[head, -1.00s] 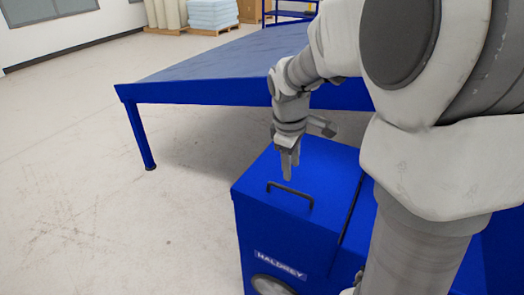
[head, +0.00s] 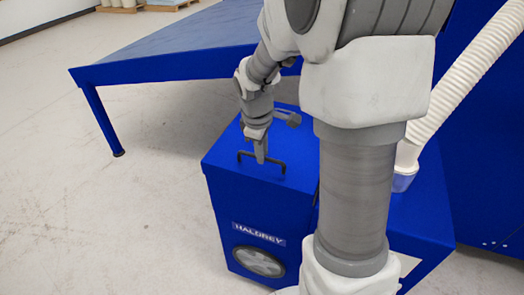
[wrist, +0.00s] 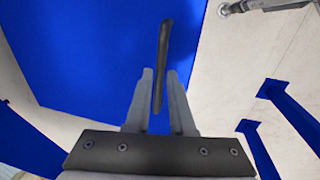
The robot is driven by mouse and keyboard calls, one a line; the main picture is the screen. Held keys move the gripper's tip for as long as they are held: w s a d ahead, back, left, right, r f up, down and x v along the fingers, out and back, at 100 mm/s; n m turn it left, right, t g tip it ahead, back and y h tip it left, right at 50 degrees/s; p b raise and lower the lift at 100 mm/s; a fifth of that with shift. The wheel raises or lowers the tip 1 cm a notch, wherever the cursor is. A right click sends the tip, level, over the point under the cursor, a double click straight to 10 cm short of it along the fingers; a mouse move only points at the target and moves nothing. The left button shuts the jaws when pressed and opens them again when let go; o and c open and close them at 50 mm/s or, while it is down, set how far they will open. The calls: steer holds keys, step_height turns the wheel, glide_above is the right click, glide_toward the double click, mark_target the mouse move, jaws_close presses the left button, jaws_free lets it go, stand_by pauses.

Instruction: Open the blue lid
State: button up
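The blue lid (head: 225,158) is the top of a blue box-shaped machine, and it lies flat and closed. A dark bar handle (head: 275,165) stands on it near the front edge. My gripper (head: 260,158) points down at the handle. In the wrist view, the two fingers of my gripper (wrist: 160,80) are apart, with the handle (wrist: 163,55) showing between them. I see no finger touching the handle. The blue lid also fills the upper left of the wrist view (wrist: 90,50).
A long blue table (head: 170,50) stands behind the machine. A white ribbed hose (head: 460,85) runs down to the machine's right part, beside a tall blue panel (head: 490,160). The concrete floor (head: 60,200) at left is clear.

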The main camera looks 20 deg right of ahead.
jaws_close()
stand_by(1.1)
